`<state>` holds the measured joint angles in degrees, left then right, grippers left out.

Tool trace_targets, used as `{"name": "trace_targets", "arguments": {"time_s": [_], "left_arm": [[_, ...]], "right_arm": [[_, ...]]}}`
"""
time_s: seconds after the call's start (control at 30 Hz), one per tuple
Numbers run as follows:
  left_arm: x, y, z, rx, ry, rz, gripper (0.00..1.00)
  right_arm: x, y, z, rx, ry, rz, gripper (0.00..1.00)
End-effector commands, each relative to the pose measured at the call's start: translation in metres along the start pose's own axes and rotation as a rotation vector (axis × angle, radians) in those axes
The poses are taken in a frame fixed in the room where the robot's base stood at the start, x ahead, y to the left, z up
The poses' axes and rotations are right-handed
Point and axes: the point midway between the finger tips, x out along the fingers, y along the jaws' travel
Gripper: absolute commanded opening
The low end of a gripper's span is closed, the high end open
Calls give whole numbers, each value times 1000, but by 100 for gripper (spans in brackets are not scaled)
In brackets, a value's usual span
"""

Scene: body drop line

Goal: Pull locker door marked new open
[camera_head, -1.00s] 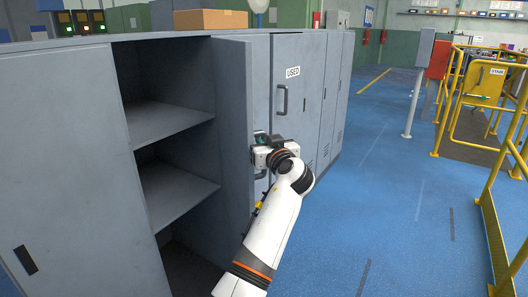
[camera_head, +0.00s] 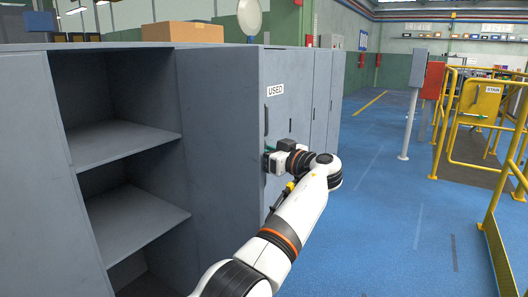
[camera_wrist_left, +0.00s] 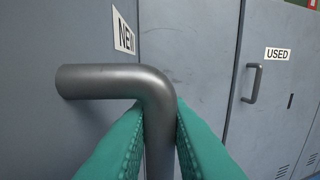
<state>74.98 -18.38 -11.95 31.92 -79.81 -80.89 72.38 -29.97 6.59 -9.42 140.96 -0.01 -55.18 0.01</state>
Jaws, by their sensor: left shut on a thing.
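The locker door marked new (camera_head: 218,150) stands swung open from its locker, with its plain inner face toward me in the head view. Its NEW label (camera_wrist_left: 124,32) and grey bent bar handle (camera_wrist_left: 108,81) show in the left wrist view. My left gripper (camera_head: 269,160) reaches around to the door's outer side. Its green fingers (camera_wrist_left: 160,130) are shut on the handle's upright part, one on each side. The handle is hidden in the head view. My right gripper is not in view.
The opened locker has bare shelves (camera_head: 125,140). The USED locker door (camera_wrist_left: 273,105) is shut just beyond, with its own handle (camera_wrist_left: 251,83). A cardboard box (camera_head: 183,32) lies on top. Blue floor (camera_head: 375,220) is free at right, up to yellow railings (camera_head: 500,180).

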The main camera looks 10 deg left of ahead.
Motion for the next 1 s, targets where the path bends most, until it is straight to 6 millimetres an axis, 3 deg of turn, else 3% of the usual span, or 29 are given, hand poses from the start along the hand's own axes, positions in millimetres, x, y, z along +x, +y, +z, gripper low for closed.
{"name": "trace_targets", "arguments": {"time_s": [0.43, 0.47, 0.57, 1.0], "left_arm": [[0, 0, -3, 4, 2, 9, 0], [0, 0, -3, 4, 2, 9, 19], [0, 0, -3, 4, 1, 8, 36], [6, 3, -2, 1, -1, 8, 36]], "right_arm": [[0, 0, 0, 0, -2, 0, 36], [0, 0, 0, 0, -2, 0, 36], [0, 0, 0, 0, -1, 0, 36], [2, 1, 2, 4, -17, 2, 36]]}}
